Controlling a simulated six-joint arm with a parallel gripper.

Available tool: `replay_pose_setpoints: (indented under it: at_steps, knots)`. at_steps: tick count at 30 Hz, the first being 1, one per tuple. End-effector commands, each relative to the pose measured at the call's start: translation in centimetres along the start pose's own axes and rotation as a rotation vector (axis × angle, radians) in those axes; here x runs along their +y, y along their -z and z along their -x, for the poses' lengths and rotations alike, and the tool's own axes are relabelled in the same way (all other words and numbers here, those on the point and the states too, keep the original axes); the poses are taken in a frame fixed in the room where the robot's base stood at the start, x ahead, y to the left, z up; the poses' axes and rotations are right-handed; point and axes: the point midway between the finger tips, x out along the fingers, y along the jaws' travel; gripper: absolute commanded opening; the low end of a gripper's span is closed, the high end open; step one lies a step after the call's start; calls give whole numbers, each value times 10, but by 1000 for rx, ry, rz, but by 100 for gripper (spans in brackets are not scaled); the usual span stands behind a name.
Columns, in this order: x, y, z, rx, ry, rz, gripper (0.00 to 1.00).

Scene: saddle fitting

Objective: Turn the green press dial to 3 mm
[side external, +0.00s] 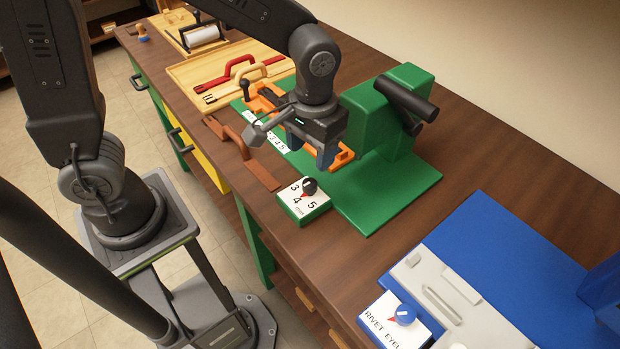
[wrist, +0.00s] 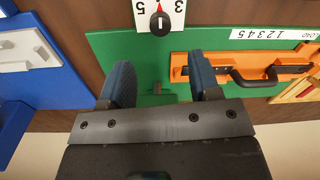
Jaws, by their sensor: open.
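The green press (side external: 390,115) stands on a green base plate on the bench. Its dial (side external: 309,186) is a black knob with a red pointer on a white-topped green block marked 3, 4, 5. The pointer is towards the 4. In the wrist view the dial (wrist: 160,22) is at the top edge, between 5 on the left and 3 on the right; the 4 is cut off. My gripper (side external: 327,156) is above the press base, apart from the dial. In the wrist view my gripper's blue fingers (wrist: 162,78) are open and empty.
An orange holder (wrist: 250,72) with a dark handle lies beside the press. A brown strap with a handle (side external: 262,172) lies at the bench's front edge. A blue rivet machine (side external: 480,235) with its own blue dial (side external: 404,314) stands at right. Wooden trays (side external: 225,70) are farther back.

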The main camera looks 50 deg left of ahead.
Motion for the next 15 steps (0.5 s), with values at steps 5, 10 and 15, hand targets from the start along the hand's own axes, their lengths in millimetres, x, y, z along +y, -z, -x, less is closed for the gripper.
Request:
replay_pose_setpoints:
  at_steps: [5,10,15]
  knots:
    - [-1,-1,-39,-5,3,0,57]
    - [-1,-1,-67,-3,3,0,57]
    - [-1,0,-83,-1,2,0,57]
